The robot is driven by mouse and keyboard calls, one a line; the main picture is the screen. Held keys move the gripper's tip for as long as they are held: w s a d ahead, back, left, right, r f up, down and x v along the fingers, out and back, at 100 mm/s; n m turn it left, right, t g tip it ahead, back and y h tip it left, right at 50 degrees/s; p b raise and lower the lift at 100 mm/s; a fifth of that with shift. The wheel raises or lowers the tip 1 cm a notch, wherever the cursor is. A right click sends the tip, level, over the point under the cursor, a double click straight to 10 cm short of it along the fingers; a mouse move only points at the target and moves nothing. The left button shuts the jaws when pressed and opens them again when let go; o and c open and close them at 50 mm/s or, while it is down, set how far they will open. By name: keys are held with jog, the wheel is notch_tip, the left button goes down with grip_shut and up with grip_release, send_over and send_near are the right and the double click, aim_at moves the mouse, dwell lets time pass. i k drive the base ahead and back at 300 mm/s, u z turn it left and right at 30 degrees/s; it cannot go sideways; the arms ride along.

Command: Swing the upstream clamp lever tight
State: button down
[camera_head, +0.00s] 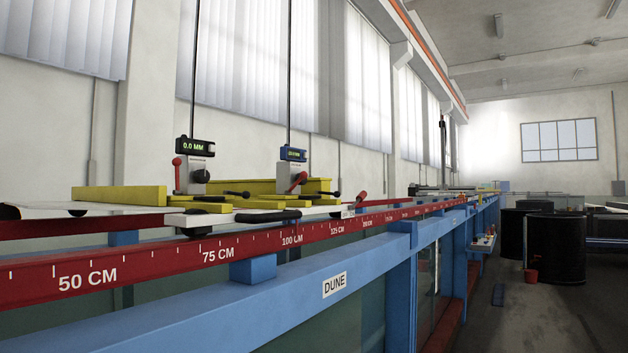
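Two yellow gauge carriages sit on the red scale rail (130,265) of the flume. The left carriage (120,195) has a black display (195,146) reading 0.0 MM and an upright red-knobbed lever (177,162). The right carriage (318,186) has a blue-framed display (292,154) and a tilted red-knobbed lever (299,180). Another small red-tipped lever (361,197) stands low at the right carriage's end. Black-handled levers (237,193) lie sideways on the carriages. Which lever is the upstream one, or how tight any is, I cannot tell. My gripper is not in view.
The blue flume frame (330,270) with a DUNE label (334,285) runs along the near side. Thin vertical rods rise from both gauges. The floor between flume and tanks is mostly clear.

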aim_at(304, 175)
jog(key=z, duration=0.6)
jog(key=i, duration=1.35)
jog(key=u, duration=0.9)
